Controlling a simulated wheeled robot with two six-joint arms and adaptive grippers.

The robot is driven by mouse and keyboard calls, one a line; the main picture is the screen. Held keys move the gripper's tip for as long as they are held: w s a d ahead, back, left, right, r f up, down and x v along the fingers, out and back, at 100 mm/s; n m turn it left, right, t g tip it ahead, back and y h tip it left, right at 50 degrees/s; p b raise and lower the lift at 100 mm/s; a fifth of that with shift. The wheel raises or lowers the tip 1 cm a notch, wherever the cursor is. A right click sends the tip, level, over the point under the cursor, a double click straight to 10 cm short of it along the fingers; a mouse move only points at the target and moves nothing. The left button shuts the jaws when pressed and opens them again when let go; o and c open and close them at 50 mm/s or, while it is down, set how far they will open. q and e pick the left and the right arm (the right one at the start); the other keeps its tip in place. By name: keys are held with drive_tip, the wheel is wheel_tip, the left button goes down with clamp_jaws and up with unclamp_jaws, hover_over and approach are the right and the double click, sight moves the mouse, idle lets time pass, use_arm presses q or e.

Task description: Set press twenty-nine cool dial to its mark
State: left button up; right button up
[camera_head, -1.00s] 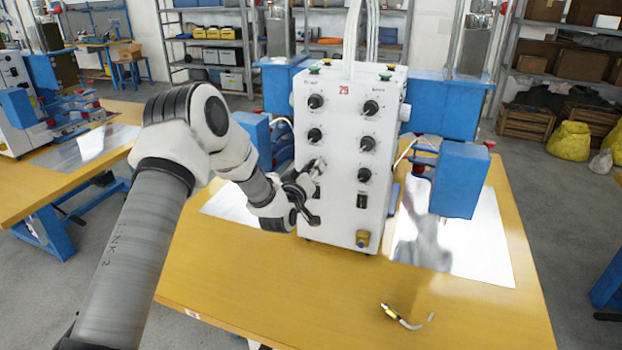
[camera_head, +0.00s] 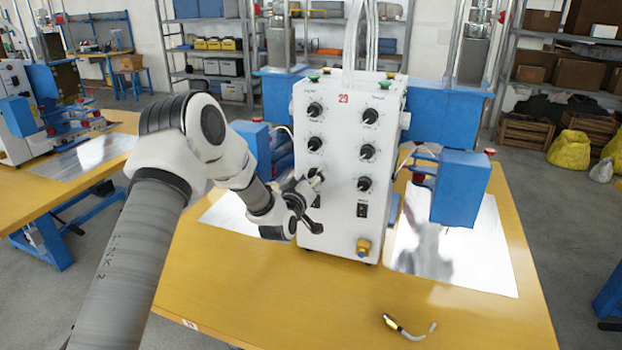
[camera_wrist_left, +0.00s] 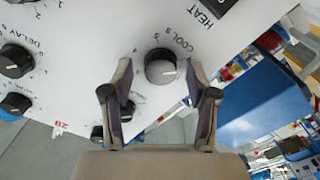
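The press twenty-nine control box (camera_head: 340,215) is white, with a red 29 and two columns of black dials. The cool dial (camera_wrist_left: 160,67) shows in the wrist view beside its COOL label; its white pointer line points right in that picture. My left gripper (camera_wrist_left: 160,70) is open, one finger on each side of this dial. I cannot tell whether the fingers touch it. In the head view my left gripper (camera_head: 312,190) is at the lower left of the box's front, partly hiding it. My right gripper is not in view.
Other dials sit close by, including the delay dial (camera_wrist_left: 15,60). A yellow knob (camera_head: 363,248) is low on the box. A blue press block (camera_head: 460,188) stands at the right. A small yellow-and-black tool (camera_head: 403,327) lies on the table (camera_head: 300,300), whose front is mostly clear.

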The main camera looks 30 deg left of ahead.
use_arm(q)
drive_tip(key=shift+s, duration=0.1)
drive_tip(key=v, duration=1.1)
drive_tip(key=shift+s, duration=0.35)
drive_tip(key=shift+f, duration=0.2)
